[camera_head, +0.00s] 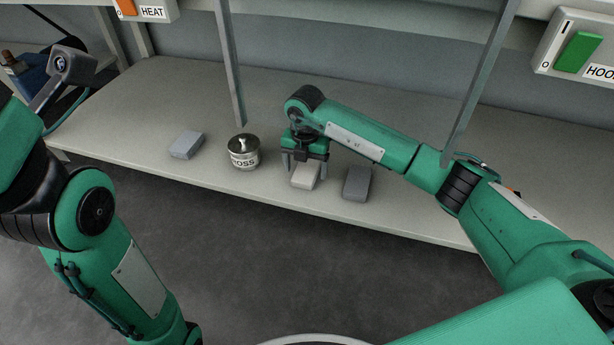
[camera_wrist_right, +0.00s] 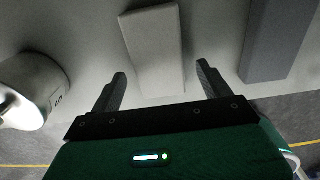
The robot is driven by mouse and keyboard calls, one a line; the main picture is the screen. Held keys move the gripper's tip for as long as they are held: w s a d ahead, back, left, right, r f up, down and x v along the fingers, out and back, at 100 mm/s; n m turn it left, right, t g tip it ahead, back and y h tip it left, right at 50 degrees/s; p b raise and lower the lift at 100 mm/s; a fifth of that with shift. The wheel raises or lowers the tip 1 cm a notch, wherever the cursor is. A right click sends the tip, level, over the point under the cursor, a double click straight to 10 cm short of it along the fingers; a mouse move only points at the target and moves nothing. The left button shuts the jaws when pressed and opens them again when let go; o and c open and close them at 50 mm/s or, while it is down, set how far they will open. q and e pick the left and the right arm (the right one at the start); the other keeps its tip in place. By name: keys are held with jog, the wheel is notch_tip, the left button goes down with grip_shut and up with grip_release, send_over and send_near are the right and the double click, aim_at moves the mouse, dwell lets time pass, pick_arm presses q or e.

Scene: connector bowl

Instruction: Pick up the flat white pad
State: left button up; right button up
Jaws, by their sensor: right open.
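The flat white pad (camera_head: 305,176) lies on the bench near its front edge. My right gripper (camera_head: 305,168) is directly above it, pointing down, with its jaws open. In the right wrist view the white pad (camera_wrist_right: 154,48) lies between and beyond the two fingers of the open gripper (camera_wrist_right: 160,82). The fingers do not appear to touch it. In the head view the gripper hides the pad's far end. My left arm comes in at the left, but its gripper is not visible.
A dark grey block (camera_head: 357,183) lies close to the pad's right, also in the right wrist view (camera_wrist_right: 279,38). A lidded metal pot (camera_head: 244,153) stands left of it. A lighter grey block (camera_head: 186,145) lies further left. Metal posts (camera_head: 231,70) rise from the bench (camera_head: 130,110).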

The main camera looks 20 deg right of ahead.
jog(key=shift+f, duration=0.45)
jog(key=shift+r, duration=0.1)
jog(key=c, duration=1.1)
jog(key=shift+o, duration=0.2)
